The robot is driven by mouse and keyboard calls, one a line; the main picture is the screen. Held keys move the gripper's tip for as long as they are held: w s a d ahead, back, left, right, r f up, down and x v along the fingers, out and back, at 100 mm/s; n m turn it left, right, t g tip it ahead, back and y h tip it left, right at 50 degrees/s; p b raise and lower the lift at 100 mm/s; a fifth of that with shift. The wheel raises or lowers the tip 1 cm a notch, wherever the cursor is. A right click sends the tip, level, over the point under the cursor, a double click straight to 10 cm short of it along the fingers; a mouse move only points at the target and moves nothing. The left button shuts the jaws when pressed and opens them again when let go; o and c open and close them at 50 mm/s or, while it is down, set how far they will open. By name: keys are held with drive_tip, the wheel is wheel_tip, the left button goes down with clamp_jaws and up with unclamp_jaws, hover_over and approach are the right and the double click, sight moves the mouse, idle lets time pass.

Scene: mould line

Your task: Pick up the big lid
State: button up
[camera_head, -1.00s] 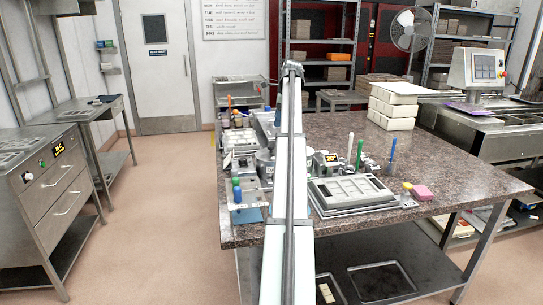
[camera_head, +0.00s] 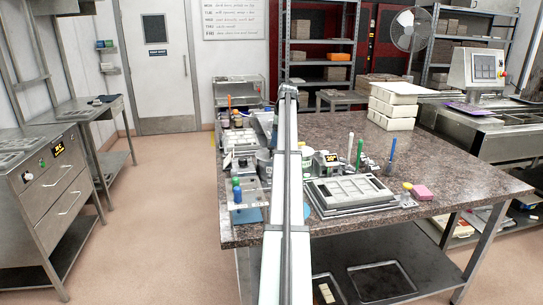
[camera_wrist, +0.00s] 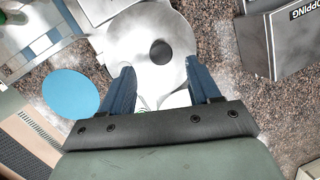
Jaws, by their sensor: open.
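The big lid appears to be the round pale-metal disc (camera_wrist: 140,42) with a dark round spot at its centre, at the top middle of the wrist view. My gripper (camera_wrist: 160,70) has its two blue fingers apart with nothing held between them. Its fingertips overlap the near edge of the disc in the picture, with the dark spot beyond and between them. I cannot tell how high the fingers are above it. In the head view my own arm hides the gripper and much of that area.
A flat blue disc (camera_wrist: 70,92) lies left of the fingers. In the head view a grey mould tray (camera_head: 350,192) sits on the speckled table (camera_head: 460,175), white blocks (camera_head: 392,105) behind. The table's right side is clearer.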

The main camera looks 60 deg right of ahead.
sight(272, 152)
drive_tip(key=x, duration=0.4)
drive_tip(key=shift+w+f, duration=0.1)
drive_tip(key=shift+f, duration=0.1)
drive_tip(key=shift+d, duration=0.1)
clamp_jaws()
idle(0.3)
